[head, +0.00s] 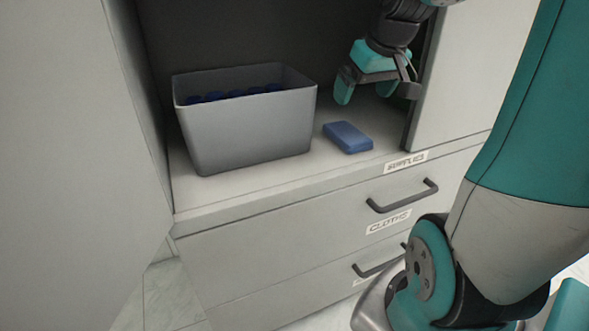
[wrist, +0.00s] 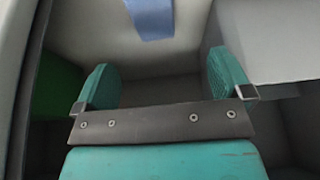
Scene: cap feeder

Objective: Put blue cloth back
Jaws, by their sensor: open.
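The blue cloth (head: 348,137), a folded flat block, lies on the cabinet shelf (head: 250,180), right of the grey bin. In the wrist view the blue cloth (wrist: 152,18) shows at the top edge, partly cut off, beyond the fingertips. My gripper (head: 374,90) is open and empty above the shelf, up and to the right of the cloth and apart from it. Its two teal fingers (wrist: 162,80) stand wide apart in the wrist view.
A grey bin (head: 250,130) holding several dark blue round things stands left on the shelf. Cabinet side walls and an open door flank the shelf closely. Drawers labelled SUPPLIES (head: 400,203) and CLOTHS (head: 380,265) are below, both shut. A green surface (wrist: 50,95) shows left in the wrist view.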

